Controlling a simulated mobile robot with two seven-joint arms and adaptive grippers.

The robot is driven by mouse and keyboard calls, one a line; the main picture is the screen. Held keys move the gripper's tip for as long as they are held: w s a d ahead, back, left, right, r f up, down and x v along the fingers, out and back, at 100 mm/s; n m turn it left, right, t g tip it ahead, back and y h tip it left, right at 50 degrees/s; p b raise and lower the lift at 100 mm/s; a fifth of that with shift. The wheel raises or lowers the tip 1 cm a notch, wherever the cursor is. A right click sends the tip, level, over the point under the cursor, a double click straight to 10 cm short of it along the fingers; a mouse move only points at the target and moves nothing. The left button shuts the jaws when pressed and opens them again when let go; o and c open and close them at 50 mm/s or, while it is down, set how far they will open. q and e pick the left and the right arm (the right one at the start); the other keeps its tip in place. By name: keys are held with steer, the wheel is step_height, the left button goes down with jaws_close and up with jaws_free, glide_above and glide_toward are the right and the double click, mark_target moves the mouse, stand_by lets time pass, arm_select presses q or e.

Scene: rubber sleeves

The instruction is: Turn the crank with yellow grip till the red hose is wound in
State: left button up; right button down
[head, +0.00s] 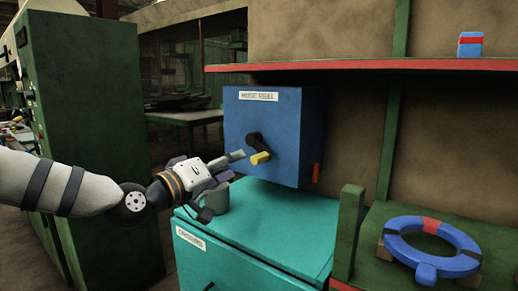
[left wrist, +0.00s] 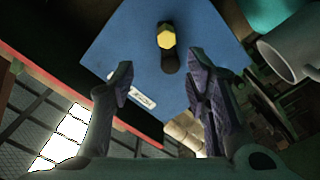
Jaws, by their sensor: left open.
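The crank is a short black arm (head: 255,141) with a yellow grip (head: 260,158), mounted on the front of a blue box (head: 283,120). The grip sits at the lower end of the crank in the head view. The yellow grip also shows in the left wrist view (left wrist: 166,37). A short piece of red hose (head: 316,172) hangs at the box's lower right side. My left gripper (head: 238,165) is open and empty, just left of the grip. In the left wrist view its fingers stand apart, with the grip ahead and between them, not touched. My right gripper is not in view.
A grey mug (head: 217,197) stands under my left gripper on the teal cabinet (head: 270,225). A red-edged shelf (head: 370,65) runs above the box and holds a small blue block with a red band (head: 470,45). A blue ring (head: 396,243) lies at the right.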

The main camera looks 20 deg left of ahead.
mark_target(253, 161)
arm_select(q)
steer(key=x, duration=0.3)
steer(key=f+b+x, duration=0.1)
steer(key=x, duration=0.3)
steer(key=f+b+x, duration=0.1)
steer(key=x, duration=0.2)
steer(key=shift+w+d, duration=0.15)
steer(key=shift+d, duration=0.05)
steer(key=shift+w+r, duration=0.2)
steer(key=shift+w, duration=0.05)
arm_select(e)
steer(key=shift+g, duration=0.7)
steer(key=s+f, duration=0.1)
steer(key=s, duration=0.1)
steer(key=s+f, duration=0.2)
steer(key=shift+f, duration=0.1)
arm_select(q)
steer(key=shift+r, duration=0.1)
steer(key=shift+c, duration=0.6)
jaws_close()
